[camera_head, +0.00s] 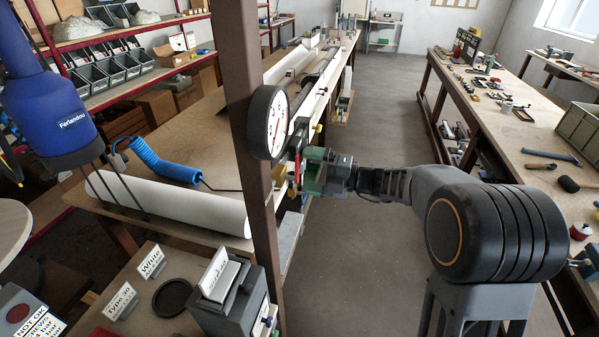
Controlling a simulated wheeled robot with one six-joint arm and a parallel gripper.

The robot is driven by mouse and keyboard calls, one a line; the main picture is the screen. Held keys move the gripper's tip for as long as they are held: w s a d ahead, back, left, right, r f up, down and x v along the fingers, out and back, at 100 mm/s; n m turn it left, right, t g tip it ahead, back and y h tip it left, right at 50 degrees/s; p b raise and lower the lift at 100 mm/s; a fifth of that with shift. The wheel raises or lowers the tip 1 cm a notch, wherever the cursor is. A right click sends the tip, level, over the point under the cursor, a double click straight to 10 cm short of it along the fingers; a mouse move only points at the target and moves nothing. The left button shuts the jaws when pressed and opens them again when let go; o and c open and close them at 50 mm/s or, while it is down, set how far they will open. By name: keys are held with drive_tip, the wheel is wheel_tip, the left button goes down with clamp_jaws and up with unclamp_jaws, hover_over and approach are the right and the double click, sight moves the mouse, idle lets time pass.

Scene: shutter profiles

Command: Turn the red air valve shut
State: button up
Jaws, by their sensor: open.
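The red air valve handle (297,166) is a thin red lever on the fittings beside the brown post, just right of the round white gauge (269,122). It looks roughly upright, with its lower part close to my gripper. My gripper (297,175) has green jaws and reaches in from the right at the valve's height. It is open, with the red lever at or just in front of its jaws. I cannot tell whether the jaws touch the lever or stand around it. Brass-coloured fittings (279,171) show just left of the jaws.
The brown post (249,190) stands directly left of the valve. A workbench with a white roll (165,203) and a blue coiled hose (160,164) lies behind it. A tool-covered bench (505,110) runs along the right. The grey floor (375,110) between is clear.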

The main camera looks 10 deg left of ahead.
drive_tip(key=s+d+b, duration=0.1)
drive_tip(key=d, duration=0.9)
drive_tip(key=shift+s+b, duration=0.3)
drive_tip(key=shift+b, duration=0.1)
drive_tip(key=s+d+f+n+g+h, duration=0.15)
drive_tip(key=s+f+n+h, duration=0.4)
drive_tip(key=n, duration=0.55)
drive_tip(key=s+d+f+n+g+h, duration=0.15)
drive_tip(key=s+f+n+h, duration=0.35)
drive_tip(key=n, duration=0.6)
drive_tip(key=s+d+r+n+t+h, duration=0.1)
drive_tip(key=s+d+n+t+h, duration=0.1)
drive_tip(key=n, duration=0.5)
drive_tip(key=s+d+r+n+t+h+b, duration=0.1)
drive_tip(key=s+d+n+t+h, duration=0.2)
drive_tip(key=s+d+n+h, duration=0.2)
drive_tip(key=shift+s+d+r+n, duration=0.3)
drive_tip(key=shift+s+n, duration=0.25)
drive_tip(key=shift+n, duration=1.25)
